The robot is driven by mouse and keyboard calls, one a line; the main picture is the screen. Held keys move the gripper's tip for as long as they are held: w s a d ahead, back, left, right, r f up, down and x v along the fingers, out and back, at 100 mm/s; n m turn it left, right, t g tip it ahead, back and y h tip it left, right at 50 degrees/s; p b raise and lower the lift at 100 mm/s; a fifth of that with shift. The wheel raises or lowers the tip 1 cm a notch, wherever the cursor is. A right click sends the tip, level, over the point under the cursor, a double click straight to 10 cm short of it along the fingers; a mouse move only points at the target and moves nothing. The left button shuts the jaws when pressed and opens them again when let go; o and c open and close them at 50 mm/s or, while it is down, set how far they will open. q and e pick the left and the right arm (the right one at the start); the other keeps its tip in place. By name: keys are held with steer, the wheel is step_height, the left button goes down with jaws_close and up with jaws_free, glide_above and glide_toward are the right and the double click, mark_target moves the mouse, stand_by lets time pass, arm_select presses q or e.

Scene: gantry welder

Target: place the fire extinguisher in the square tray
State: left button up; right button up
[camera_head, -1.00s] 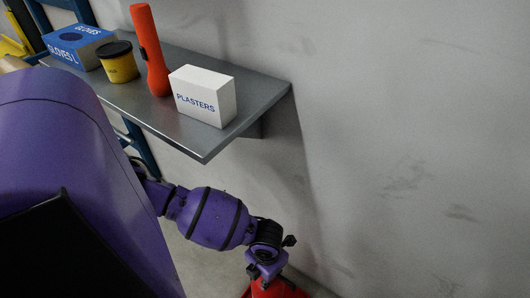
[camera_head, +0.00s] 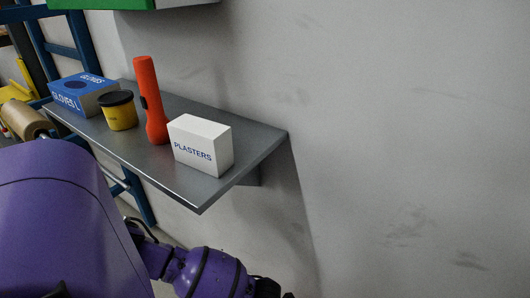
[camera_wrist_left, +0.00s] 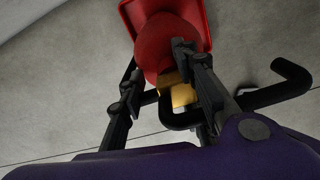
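The red fire extinguisher (camera_wrist_left: 166,46) shows in the left wrist view, with a yellow-brass valve (camera_wrist_left: 180,93) and a black handle and hose. Behind its body is a red square-edged piece (camera_wrist_left: 202,14) that looks like the square tray on the floor; the extinguisher's base is hidden, so I cannot tell if it rests inside. My left gripper (camera_wrist_left: 156,60) has its fingers apart on either side of the extinguisher's neck. The right finger overlaps the valve in view, and a gap shows beside the left finger. My right gripper is out of view.
A grey wall shelf (camera_head: 198,190) carries a blue gloves box (camera_head: 83,97), a yellow tub (camera_head: 118,112), an orange torch (camera_head: 150,100) and a white plasters box (camera_head: 201,145). Bare grey floor (camera_wrist_left: 60,95) surrounds the extinguisher. A wall stands close on the right.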

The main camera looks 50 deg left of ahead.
arm_select(q)
steer(key=shift+d, duration=0.15)
steer(key=shift+r, duration=0.15)
steer(key=r, duration=0.2)
steer(key=r+p, duration=0.1)
steer(key=r, duration=0.1)
steer(key=r+p, duration=0.1)
steer(key=r, duration=0.1)
steer(key=shift+w+r, duration=0.1)
steer(key=shift+w, duration=0.25)
step_height(320, 180, up, 6)
steer(key=shift+f+p, duration=0.1)
steer(key=shift+p, duration=0.6)
